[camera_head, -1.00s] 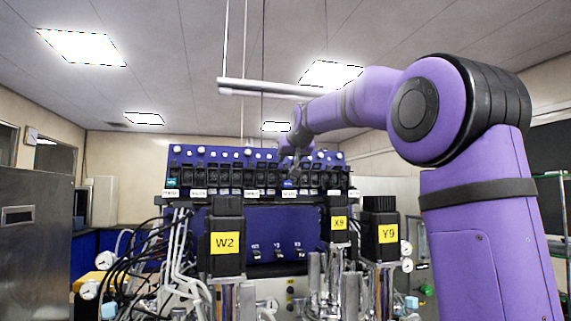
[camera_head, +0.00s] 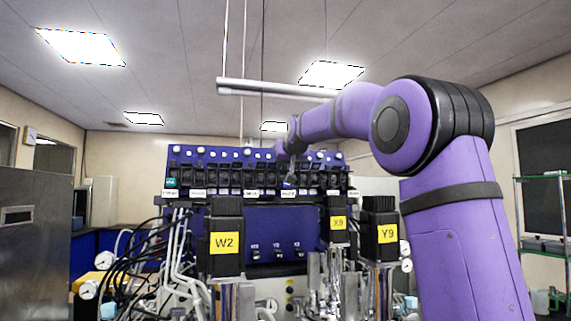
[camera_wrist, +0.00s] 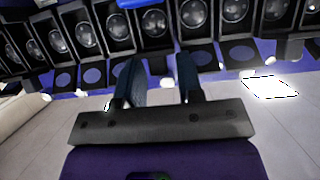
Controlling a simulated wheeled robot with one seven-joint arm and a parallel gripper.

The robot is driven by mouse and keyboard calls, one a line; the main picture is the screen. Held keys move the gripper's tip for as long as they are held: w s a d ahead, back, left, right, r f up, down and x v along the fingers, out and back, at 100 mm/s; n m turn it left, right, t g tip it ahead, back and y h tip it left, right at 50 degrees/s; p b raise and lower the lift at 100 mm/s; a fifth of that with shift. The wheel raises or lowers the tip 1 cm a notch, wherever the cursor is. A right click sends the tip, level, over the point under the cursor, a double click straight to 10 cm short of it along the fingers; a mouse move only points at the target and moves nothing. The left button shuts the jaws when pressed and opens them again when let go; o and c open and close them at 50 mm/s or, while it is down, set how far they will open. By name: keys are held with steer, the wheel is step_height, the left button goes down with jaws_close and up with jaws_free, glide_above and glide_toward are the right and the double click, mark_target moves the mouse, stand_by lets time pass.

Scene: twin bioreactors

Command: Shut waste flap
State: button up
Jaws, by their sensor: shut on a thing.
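A blue rack (camera_head: 240,155) with a row of black flap-like units stands at the back in the head view. Several labels sit along its lower edge, too small to read, so I cannot tell which unit is the waste flap. My gripper (camera_head: 290,172) is at the front of this row, right of its middle. In the wrist view, my gripper (camera_wrist: 160,62) has its two dark fingers a little apart, against a flap (camera_wrist: 160,57) in the row. It is shut on that flap's edge; the contact is mostly hidden. Dark round units (camera_wrist: 154,22) line the row beyond.
Black motor blocks labelled W2 (camera_head: 225,243), X9 (camera_head: 338,224) and Y9 (camera_head: 382,235) stand in front of the rack. Cables and tubes (camera_head: 165,245) crowd the left. A horizontal metal bar (camera_head: 275,88) hangs above the rack.

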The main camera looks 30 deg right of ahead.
steer(key=t, duration=0.2)
steer(key=f+t+h, duration=0.1)
steer(key=shift+s+a+t, duration=0.15)
steer(key=shift+s+t, duration=0.1)
steer(key=shift+t, duration=0.05)
steer(key=shift+s+f+t+h, duration=0.1)
steer(key=shift+f+t+h, duration=0.25)
steer(key=shift+t, duration=0.8)
steer(key=shift+f+t+h, duration=0.25)
steer(key=shift+f+t, duration=0.1)
steer(key=shift+t, duration=0.8)
steer(key=o, duration=0.6)
steer(key=v, duration=1)
steer(key=shift+s+f, duration=0.25)
steer(key=shift+s, duration=0.1)
